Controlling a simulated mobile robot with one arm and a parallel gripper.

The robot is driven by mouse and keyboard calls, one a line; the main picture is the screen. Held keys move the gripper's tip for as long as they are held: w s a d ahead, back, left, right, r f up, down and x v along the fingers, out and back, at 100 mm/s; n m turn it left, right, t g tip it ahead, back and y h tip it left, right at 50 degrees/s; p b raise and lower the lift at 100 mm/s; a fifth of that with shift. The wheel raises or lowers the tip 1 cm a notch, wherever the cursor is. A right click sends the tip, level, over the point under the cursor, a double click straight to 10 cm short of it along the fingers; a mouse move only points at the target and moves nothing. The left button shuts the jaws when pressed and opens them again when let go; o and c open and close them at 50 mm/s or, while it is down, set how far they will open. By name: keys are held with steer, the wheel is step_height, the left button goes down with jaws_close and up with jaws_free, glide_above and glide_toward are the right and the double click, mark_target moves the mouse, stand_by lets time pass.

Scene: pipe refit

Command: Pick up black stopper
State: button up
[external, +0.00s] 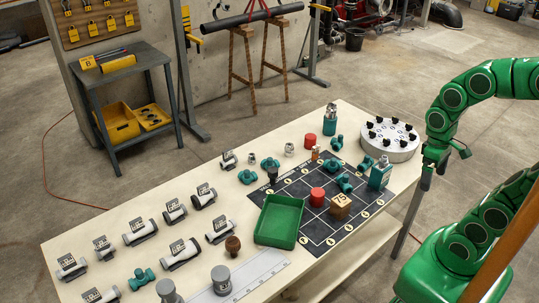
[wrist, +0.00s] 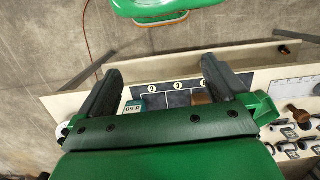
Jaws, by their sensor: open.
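Several small black pieces stand on the round white disc (external: 390,146) at the table's far right. A dark piece (external: 272,177) stands at the mat's back edge beside teal fittings. I cannot tell which of these is the black stopper. My gripper (external: 443,163) hangs off the table's right side, apart from the disc and everything on the table. In the wrist view my gripper (wrist: 160,68) has its two dark fingers wide apart with nothing between them. No black stopper is clear in the wrist view.
The table (external: 100,233) holds a dark mat (external: 318,238), a green tray (external: 279,221), a wooden block (external: 341,206), a teal bottle (external: 380,173), red cylinders and several labelled pipe pieces. The brown knob (external: 232,245) stands near the front.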

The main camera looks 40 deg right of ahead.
steer(key=shift+s+d+f, duration=0.15)
steer(key=shift+s+f, duration=0.05)
steer(key=shift+s, duration=0.25)
steer(key=c, duration=0.5)
steer(key=shift+w, duration=0.1)
steer(key=n+t+y, duration=0.1)
steer(key=n+t, duration=0.2)
steer(key=t, duration=0.3)
glide_above(274, 170)
steer(key=s+d, duration=0.1)
steer(key=s, duration=0.1)
steer(key=f, duration=1.6)
steer(key=shift+s+d+f, duration=0.2)
steer(key=shift+w+a+f, duration=0.2)
steer(key=shift+w+f, duration=0.05)
steer(key=shift+w, duration=0.1)
steer(key=shift+a+x, duration=0.2)
steer(key=shift+x, duration=1.7)
steer(key=shift+a+x, duration=0.25)
steer(key=shift+x, duration=1.65)
